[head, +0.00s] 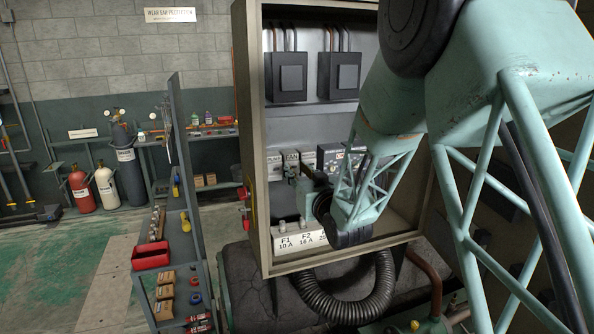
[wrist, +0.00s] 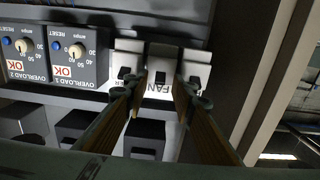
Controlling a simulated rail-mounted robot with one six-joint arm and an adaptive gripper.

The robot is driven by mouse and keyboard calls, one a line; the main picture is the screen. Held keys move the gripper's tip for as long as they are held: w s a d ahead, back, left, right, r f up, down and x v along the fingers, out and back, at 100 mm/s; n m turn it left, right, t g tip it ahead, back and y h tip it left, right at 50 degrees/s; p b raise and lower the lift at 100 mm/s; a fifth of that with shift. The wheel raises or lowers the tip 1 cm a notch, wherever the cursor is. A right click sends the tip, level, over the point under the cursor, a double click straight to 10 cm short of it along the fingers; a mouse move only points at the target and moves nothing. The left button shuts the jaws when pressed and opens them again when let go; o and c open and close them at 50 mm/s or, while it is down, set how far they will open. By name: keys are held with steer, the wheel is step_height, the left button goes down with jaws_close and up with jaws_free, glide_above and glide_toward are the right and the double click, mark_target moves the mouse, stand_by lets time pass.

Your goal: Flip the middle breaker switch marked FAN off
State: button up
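The middle breaker marked FAN (wrist: 161,65) is white with a small black toggle, in a row of three in the wrist view. In the head view the FAN breaker (head: 291,158) sits in the open cabinet, partly hidden by my gripper. My gripper (wrist: 163,97) is open and empty, with its fingers on either side of the FAN label at the breaker's front. I cannot tell whether a fingertip touches the toggle. One neighbouring breaker (wrist: 128,58) and the other neighbouring breaker (wrist: 197,68) stand close beside it, their labels partly covered by the fingers.
Overload relays (wrist: 78,45) with dials adjoin the breaker row. A fuse row (head: 296,239) lies below it, and black contactors (head: 286,78) hang above. The cabinet side wall (head: 249,130) is close to the breakers. A corrugated hose (head: 345,305) loops below the cabinet.

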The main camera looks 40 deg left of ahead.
jaws_close()
